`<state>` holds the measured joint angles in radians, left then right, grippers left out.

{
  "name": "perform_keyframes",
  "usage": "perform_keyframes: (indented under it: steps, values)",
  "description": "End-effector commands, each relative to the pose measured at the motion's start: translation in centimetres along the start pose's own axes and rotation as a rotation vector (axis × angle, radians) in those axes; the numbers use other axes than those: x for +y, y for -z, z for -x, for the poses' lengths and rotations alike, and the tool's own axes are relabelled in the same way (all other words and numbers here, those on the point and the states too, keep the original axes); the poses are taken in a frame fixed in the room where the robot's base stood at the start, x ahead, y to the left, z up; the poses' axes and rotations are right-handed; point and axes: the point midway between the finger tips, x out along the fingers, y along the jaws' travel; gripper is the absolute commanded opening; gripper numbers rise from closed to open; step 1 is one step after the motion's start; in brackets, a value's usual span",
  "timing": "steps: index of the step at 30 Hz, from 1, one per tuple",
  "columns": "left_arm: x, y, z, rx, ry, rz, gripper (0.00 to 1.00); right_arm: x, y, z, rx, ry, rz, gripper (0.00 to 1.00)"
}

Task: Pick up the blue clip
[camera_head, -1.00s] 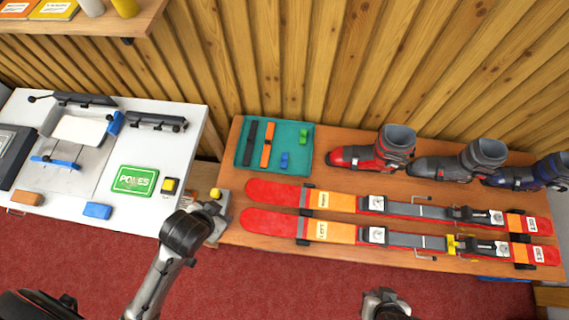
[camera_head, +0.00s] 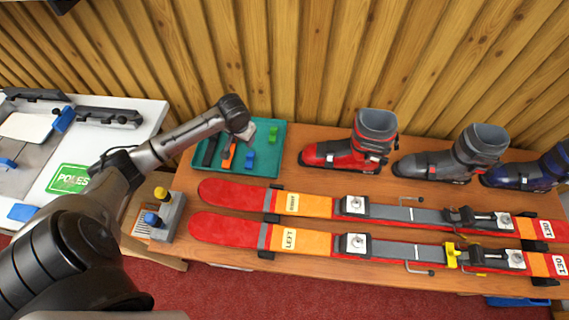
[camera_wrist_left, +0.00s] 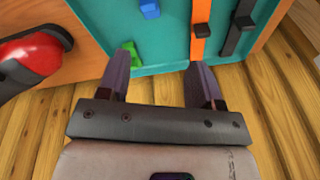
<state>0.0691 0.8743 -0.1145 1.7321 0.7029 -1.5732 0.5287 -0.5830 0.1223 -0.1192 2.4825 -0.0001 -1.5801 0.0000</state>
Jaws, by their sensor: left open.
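The blue clip (camera_head: 249,159) lies in the teal tray (camera_head: 268,168) on the wooden bench. It also shows at the top edge of the left wrist view (camera_wrist_left: 149,8), partly cut off. A green clip (camera_head: 273,135) lies farther back in the tray. An orange strap (camera_head: 229,153) and a black strap (camera_head: 210,152) lie at the tray's left. My left gripper (camera_head: 246,133) is over the back part of the tray, open and empty. In the left wrist view its fingers (camera_wrist_left: 160,66) point toward the tray, with the green clip near the left fingertip. My right gripper is out of view.
A red ski boot (camera_head: 340,153) stands right of the tray, with other boots beyond it. Two red skis (camera_head: 230,192) lie in front. A grey box with knobs (camera_head: 166,215) is at the left front. The wood-plank wall (camera_head: 300,60) rises close behind the tray.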

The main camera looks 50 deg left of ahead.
Motion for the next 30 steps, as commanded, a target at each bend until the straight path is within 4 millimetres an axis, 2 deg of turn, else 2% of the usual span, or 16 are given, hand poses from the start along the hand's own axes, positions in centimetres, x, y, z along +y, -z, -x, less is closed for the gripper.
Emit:
perform_keyframes:
  steps: [6, 13, 24, 30]
  values:
    - [0.8, -0.7, -0.3, -0.058, -0.063, 0.232, 0.6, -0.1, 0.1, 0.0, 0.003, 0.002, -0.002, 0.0]
    - [1.0, -0.8, -1.0, -0.062, -0.06, 0.36, 0.6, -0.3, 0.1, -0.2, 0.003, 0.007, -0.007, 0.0]
    - [1.4, -1.1, -6.9, -0.061, -0.059, 0.37, 0.6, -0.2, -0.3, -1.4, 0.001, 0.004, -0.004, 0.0]
    - [1.5, -1.1, -8.6, -0.06, -0.059, 0.37, 0.6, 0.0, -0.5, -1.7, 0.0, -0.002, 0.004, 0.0]
